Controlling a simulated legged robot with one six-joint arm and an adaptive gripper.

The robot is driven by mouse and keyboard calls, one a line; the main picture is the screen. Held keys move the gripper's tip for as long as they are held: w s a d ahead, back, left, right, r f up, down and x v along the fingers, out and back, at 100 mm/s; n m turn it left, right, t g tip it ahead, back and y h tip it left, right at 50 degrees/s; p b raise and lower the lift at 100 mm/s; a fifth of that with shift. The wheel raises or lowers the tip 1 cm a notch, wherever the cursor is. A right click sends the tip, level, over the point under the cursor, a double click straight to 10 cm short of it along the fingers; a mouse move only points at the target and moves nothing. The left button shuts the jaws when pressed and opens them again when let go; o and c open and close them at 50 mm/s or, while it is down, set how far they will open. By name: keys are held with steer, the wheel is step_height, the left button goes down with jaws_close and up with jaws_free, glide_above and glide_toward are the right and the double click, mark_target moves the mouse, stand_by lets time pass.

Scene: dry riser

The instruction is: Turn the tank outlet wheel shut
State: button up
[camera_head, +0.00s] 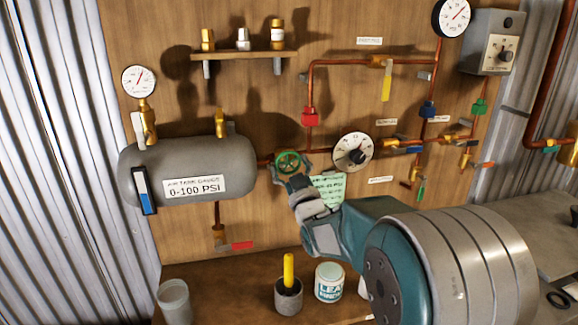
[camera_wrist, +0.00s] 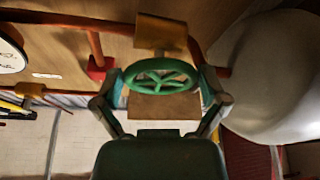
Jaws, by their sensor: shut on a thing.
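The tank outlet wheel is a green spoked handwheel (camera_head: 288,162) on the copper pipe just right of the grey air tank (camera_head: 190,165). It also shows in the wrist view (camera_wrist: 160,76), in front of a brass valve body (camera_wrist: 158,32). My gripper (camera_head: 290,170) reaches the wheel from the lower right. In the wrist view its two fingers (camera_wrist: 160,88) stand at the left and right rim of the wheel and are shut on it. The finger pads are partly hidden by the wheel rim.
A white dial (camera_head: 353,152) sits close right of the wheel, with a green label (camera_head: 328,188) below it. A red handle (camera_head: 309,117) is above right. A shelf below holds a grey cup with a yellow stick (camera_head: 289,290) and a tin (camera_head: 329,282).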

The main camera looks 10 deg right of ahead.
steer(key=shift+a+m+h, duration=0.1)
steer(key=shift+m+h, duration=0.5)
steer(key=shift+m, duration=0.5)
steer(key=o, duration=0.8)
steer(key=shift+c, duration=0.2)
steer(key=v, duration=1.2)
steer(key=shift+f, duration=0.25)
steer(key=shift+w, duration=0.1)
